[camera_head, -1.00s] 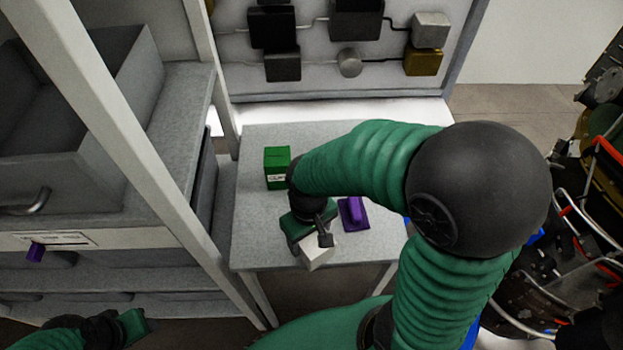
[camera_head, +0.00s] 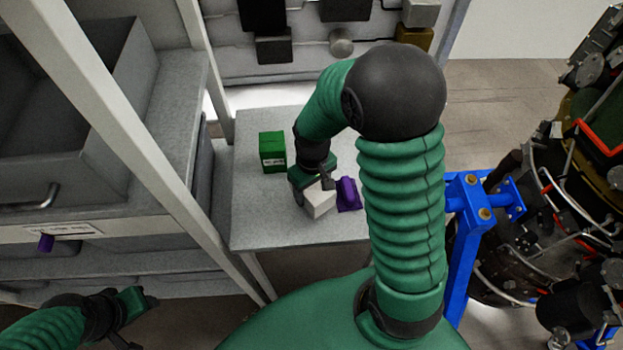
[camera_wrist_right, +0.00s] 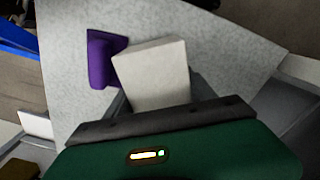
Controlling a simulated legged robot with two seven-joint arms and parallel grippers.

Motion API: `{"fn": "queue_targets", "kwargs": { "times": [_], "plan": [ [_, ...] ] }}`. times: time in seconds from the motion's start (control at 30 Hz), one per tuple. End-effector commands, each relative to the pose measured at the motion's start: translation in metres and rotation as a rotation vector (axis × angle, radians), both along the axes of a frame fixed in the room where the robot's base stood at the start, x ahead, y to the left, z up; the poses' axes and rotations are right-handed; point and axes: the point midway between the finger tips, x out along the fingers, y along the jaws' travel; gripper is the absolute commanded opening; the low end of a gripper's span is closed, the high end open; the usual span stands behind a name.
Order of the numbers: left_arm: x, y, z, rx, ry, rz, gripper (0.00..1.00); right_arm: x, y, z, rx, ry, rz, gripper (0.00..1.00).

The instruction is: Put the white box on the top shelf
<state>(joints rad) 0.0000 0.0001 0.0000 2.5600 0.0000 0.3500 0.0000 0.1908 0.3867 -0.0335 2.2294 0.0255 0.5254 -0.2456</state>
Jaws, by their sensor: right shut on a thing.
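The white box (camera_head: 320,201) is held in my right gripper (camera_head: 314,186), over the front part of the grey table. In the right wrist view the white box (camera_wrist_right: 154,76) sticks out from between the fingers, which are partly hidden behind it. The shelf unit (camera_head: 178,130) stands on the left, with a grey bin on its upper visible level and lower shelves below. I cannot tell whether a higher shelf lies outside the view. My left gripper (camera_head: 137,318) is at the lower left, away from the table; its fingers are too unclear to tell open from shut.
On the grey table (camera_head: 262,222) a green box (camera_head: 272,152) stands behind and left of the white box. A purple object (camera_head: 347,194) is close on its right. A white shelf post (camera_head: 135,140) slants between table and bin. Turbine machinery (camera_head: 540,220) with a blue stand is at right.

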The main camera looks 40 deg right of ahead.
Motion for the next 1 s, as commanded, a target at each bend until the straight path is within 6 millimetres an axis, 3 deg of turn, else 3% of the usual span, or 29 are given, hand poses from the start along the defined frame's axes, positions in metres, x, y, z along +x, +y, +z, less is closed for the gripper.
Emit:
{"fn": "queue_targets", "kwargs": {
  "times": [0.13,0.3,0.57,0.87,0.9,1.0],
  "plan": [
    [0.0,0.0,0.009,0.0,0.0,0.0,0.45,0.022,-0.016,0.0,0.0,0.0,-0.002,0.09],
    [0.0,0.0,0.012,0.0,0.0,0.0,0.45,0.036,-0.025,-0.003,0.0,0.0,0.001,0.09],
    [0.0,0.0,0.022,0.0,0.0,0.0,0.45,0.036,-0.026,-0.038,0.002,0.002,0.0,0.09],
    [0.0,0.0,0.018,0.0,0.0,0.0,0.45,0.037,-0.026,-0.042,0.001,-0.001,0.0,0.09],
    [0.0,0.0,0.019,0.0,0.0,0.0,0.45,0.037,-0.026,-0.041,0.001,-0.001,0.0,0.69],
    [0.0,0.0,0.019,0.0,0.0,0.0,0.45,0.037,-0.026,-0.041,0.001,-0.001,0.0,0.82]
  ]
}}
